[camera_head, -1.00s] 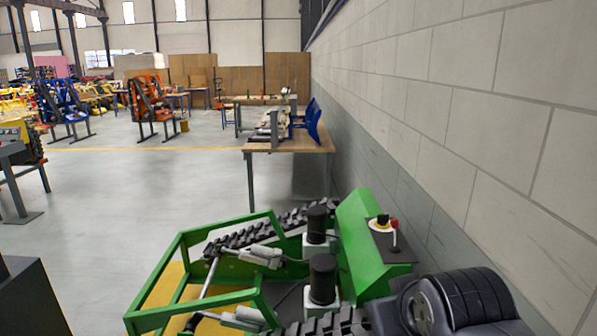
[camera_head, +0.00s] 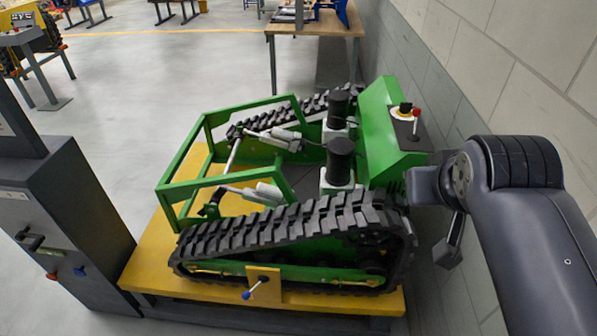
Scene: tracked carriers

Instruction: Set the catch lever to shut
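A green tracked carrier (camera_head: 378,150) stands on a yellow platform (camera_head: 150,255). A small lever with a blue knob (camera_head: 257,287) sits on a yellow bracket at the near track and slants down to the left. Another lever with a red knob (camera_head: 416,114) stands nearly upright on the carrier's green console. No label shows which of these is the catch lever. My arm comes in at the right; a dark end part, apparently my gripper (camera_head: 449,243), hangs beside the carrier's right end, apart from both levers. Its fingers cannot be made out clearly.
A dark cabinet (camera_head: 75,215) with a handle and red and blue knobs stands at the left, close to the platform. A block wall (camera_head: 510,85) runs along the right, near my arm. A workbench (camera_head: 345,22) stands behind. Open floor lies at the upper left.

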